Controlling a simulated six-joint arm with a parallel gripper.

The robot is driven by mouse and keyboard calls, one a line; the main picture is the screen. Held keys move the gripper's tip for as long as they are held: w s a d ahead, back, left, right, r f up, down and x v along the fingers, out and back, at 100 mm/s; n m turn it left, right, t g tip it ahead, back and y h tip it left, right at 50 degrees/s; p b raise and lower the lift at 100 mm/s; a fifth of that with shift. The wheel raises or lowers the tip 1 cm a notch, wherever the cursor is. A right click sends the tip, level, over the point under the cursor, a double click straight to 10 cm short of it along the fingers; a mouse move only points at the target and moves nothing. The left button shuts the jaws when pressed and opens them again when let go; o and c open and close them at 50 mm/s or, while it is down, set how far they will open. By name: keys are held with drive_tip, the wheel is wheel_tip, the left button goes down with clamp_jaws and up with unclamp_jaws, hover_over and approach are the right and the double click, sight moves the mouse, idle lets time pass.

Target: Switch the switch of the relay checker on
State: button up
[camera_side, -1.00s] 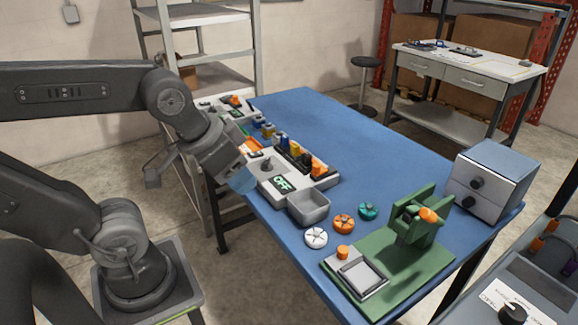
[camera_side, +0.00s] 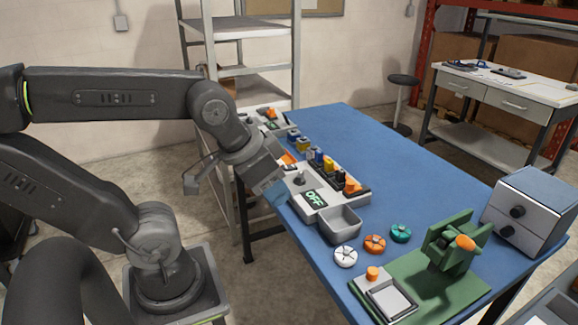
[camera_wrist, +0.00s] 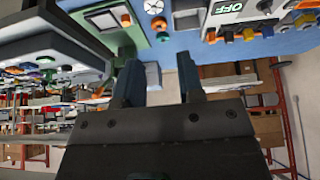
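The relay checker is the light grey box (camera_side: 325,207) at the left edge of the blue table in the side view. Its display (camera_side: 315,198) reads OFF in green. A small dark lever switch (camera_side: 299,179) stands on its top, behind the display. In the wrist view the OFF display (camera_wrist: 228,8) shows upside down at the top. My gripper (camera_side: 278,194) is just left of the box, apart from the switch. In the wrist view its two fingers (camera_wrist: 158,68) are spread with nothing between them.
Coloured plugs (camera_side: 329,165) line the box's far side. A grey bin (camera_side: 340,224) stands before it. White (camera_side: 346,256), orange (camera_side: 374,244) and teal (camera_side: 401,233) knobs lie near a green fixture (camera_side: 440,282). A blue-topped box (camera_side: 530,208) stands right. The table's middle is clear.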

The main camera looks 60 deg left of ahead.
drive_tip(key=shift+w+a+r, duration=0.15)
drive_tip(key=shift+w+r, duration=0.05)
drive_tip(key=shift+w, duration=0.1)
drive_tip(key=shift+c, duration=0.7)
drive_tip(key=w+a+r+n, duration=0.1)
drive_tip(key=w, duration=0.1)
drive_tip(key=w+a+r+n+g, duration=0.1)
drive_tip(key=w+a+n, duration=0.1)
drive_tip(key=w+a+r+n+g+y, duration=0.1)
drive_tip(key=w+a, duration=0.1)
drive_tip(key=shift+w+n, duration=0.4)
clamp_jaws()
drive_tip(key=w+a+f+n+g, duration=0.1)
drive_tip(key=w+a+n, duration=0.3)
drive_tip(key=a, duration=0.5)
drive_tip(key=w+a+f+n+g, duration=0.2)
drive_tip(key=w+a+f+n, duration=0.1)
drive_tip(key=a, duration=0.6)
drive_tip(key=w+a+f+n+g+h, duration=0.1)
drive_tip(key=w+a+n, duration=0.3)
drive_tip(key=a, duration=0.5)
drive_tip(key=shift+w+f+n+g, duration=0.4)
drive_tip(key=shift+f+n+g, duration=0.25)
drive_tip(key=shift+n, duration=0.45)
